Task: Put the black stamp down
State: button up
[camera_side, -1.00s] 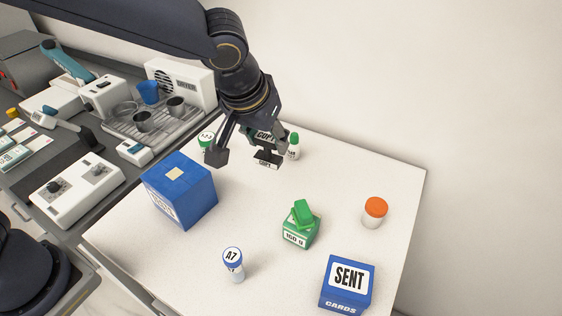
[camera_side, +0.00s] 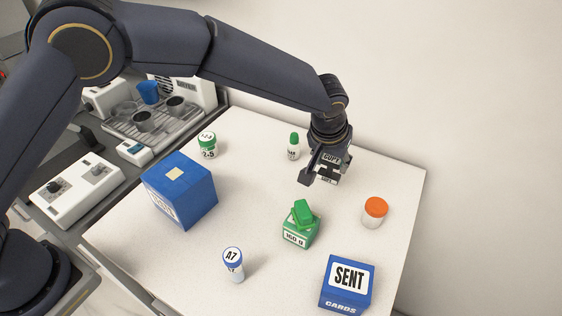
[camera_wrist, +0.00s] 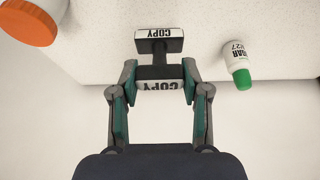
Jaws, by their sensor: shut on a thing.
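The black stamp (camera_wrist: 158,57) has white labels reading COPY on its base and its top. My gripper (camera_wrist: 158,90) is shut on its upper part, with a finger on each side. In the side view the stamp (camera_side: 328,171) hangs below my gripper (camera_side: 322,165) over the back right part of the white table (camera_side: 265,215). It lies between the green-capped bottle and the orange-capped jar. I cannot tell from these views whether its base touches the table.
The green-capped bottle (camera_side: 293,150) stands left of the stamp and the orange-capped jar (camera_side: 374,213) to its right.

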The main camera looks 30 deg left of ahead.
aim_at(330, 165)
jog(key=shift+f, duration=1.6)
jog(key=shift+f, duration=0.2)
jog(key=o, duration=1.1)
jog(key=shift+r, duration=0.15)
